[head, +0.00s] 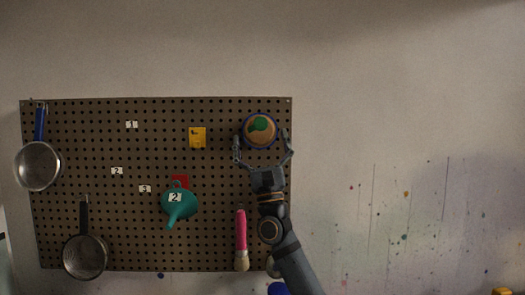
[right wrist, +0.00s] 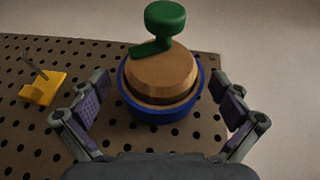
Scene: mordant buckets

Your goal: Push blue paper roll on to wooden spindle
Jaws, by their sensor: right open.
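A wooden spindle (head: 254,137) with a green knob sits at the top right of the pegboard. In the right wrist view the spindle (right wrist: 160,75) is a thick wooden cylinder with the green knob (right wrist: 165,18) standing out from it. The blue paper roll (right wrist: 150,115) shows as a blue ring around the lower part of the wood; how far on it sits is hard to tell. My right gripper (head: 263,148) is open, its fingers on either side of the blue ring. In the right wrist view the fingers (right wrist: 163,103) stand apart from the ring with gaps. My left gripper is out of view.
The brown pegboard (head: 100,215) also holds a yellow hook plate (head: 198,138), a teal funnel (head: 180,203), a pink-handled brush (head: 241,235) and two strainers (head: 38,166) (head: 86,257) at the left. Bare wall (head: 400,130) lies to the right.

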